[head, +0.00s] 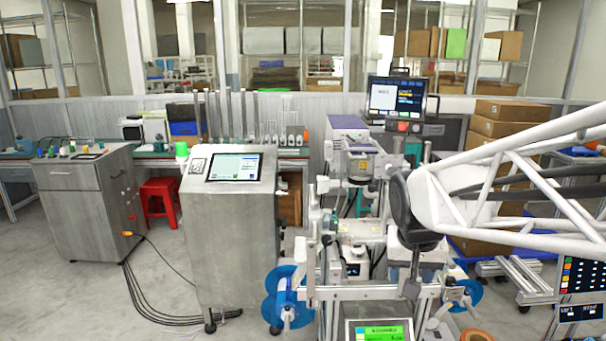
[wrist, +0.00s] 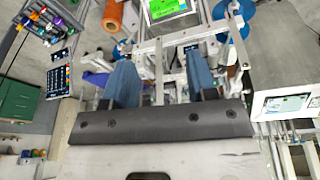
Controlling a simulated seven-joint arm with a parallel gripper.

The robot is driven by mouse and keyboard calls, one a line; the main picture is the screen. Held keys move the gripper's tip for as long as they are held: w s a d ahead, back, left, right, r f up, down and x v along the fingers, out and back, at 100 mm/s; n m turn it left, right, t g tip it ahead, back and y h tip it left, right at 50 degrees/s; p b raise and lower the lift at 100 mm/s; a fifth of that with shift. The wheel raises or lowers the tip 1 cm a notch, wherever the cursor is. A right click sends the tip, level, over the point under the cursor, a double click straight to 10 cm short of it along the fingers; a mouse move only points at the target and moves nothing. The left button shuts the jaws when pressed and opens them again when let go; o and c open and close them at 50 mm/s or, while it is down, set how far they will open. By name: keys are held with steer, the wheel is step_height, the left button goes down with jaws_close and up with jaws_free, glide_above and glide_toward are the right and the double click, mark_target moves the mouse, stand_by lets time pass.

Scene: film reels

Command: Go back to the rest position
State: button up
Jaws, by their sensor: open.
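My gripper (wrist: 161,72) shows in the wrist view as two blue fingers on a dark grey bar. The fingers stand wide apart, open, with nothing held between them. Behind the gap is the metal frame of the reel machine (wrist: 158,68). In the head view my white lattice arm reaches in from the right. A dark grey part of it hangs in front of the machine frame (head: 375,292); the fingers cannot be made out there. A blue reel (head: 278,291) is on the machine's left side, and another blue reel (head: 467,297) is on its right.
A steel cabinet with a tilted screen (head: 235,167) stands left of the machine. A monitor (head: 396,97) rises behind it. Cardboard boxes (head: 497,128) are stacked at right. A green-lit display (head: 382,332) and an orange roll (head: 477,336) are low in front. Open floor lies at left, crossed by cables.

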steer(key=s+a+f+n, duration=0.1)
steer(key=s+f+n, duration=0.1)
steer(key=s, duration=1.4)
steer(key=shift+s+a+f+y, duration=0.25)
steer(key=shift+a+f+y, duration=0.05)
steer(key=shift+f+y, duration=0.1)
steer(key=shift+o, duration=0.4)
steer(key=shift+w+r, duration=0.1)
steer(key=shift+w, duration=0.05)
stand_by(1.5)
